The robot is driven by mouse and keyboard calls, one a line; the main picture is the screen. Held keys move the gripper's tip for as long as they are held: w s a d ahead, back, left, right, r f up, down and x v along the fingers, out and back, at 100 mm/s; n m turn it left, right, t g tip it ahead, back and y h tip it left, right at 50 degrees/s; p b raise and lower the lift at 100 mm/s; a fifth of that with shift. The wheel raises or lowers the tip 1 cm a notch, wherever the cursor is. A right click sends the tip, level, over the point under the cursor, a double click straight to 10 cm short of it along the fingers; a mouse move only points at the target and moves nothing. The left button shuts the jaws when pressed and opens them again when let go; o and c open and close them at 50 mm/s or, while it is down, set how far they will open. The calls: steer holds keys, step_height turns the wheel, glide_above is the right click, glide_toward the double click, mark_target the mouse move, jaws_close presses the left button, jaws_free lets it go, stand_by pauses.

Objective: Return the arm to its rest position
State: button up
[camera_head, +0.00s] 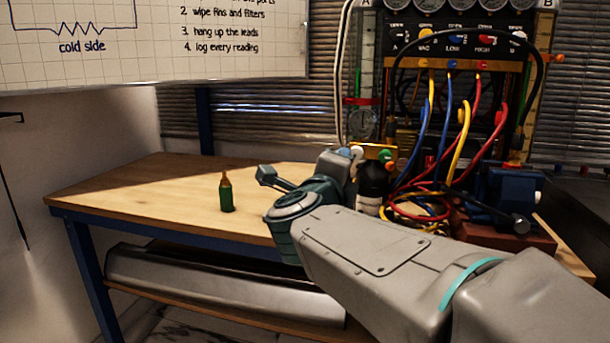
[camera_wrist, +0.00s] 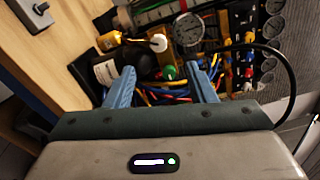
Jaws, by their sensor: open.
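My arm (camera_head: 375,250) reaches from the lower right over the bench, bent at a teal joint (camera_head: 290,215). In the wrist view, my gripper (camera_wrist: 161,69) has its two blue fingers spread apart with nothing held between them. The fingers point towards the hoses and valves of the gauge rig. A green knob (camera_wrist: 168,72) shows between the fingertips and beyond them; I cannot tell the distance. In the head view, the fingertips are hard to make out against my wrist and the rig.
The gauge rig (camera_head: 459,64) stands at the back right with looping coloured hoses. A black bottle (camera_head: 373,181) stands close beside my wrist. A blue vise (camera_head: 508,190) sits at right. A small green bottle (camera_head: 226,193) stands on the bench (camera_head: 140,190), whose left part is otherwise clear.

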steer(key=s+a+r+n+g+y+p, duration=0.1)
steer(key=s+a+r+n+y+p, duration=0.15)
steer(key=n+y+p, duration=0.4)
steer(key=s+a+r+n+g+y+p, duration=0.1)
steer(key=a+r+n+g+y+p, duration=0.15)
steer(key=n+p, duration=0.65)
steer(key=s+d+f+n+g+h+p, duration=0.1)
steer(key=s+d+n+g+p, duration=0.3)
steer(key=s+p, duration=0.3)
steer(key=s+d+f+n+g+h+p, duration=0.1)
steer(key=s+d+n+g+p, duration=0.4)
steer(key=s, duration=0.6)
steer(key=g+p, duration=0.1)
steer(key=p, duration=0.1)
steer(key=shift+s+d+f+n+p, duration=0.15)
steer(key=shift+s+f+n+p, duration=0.15)
steer(key=shift+f+n+p, duration=0.05)
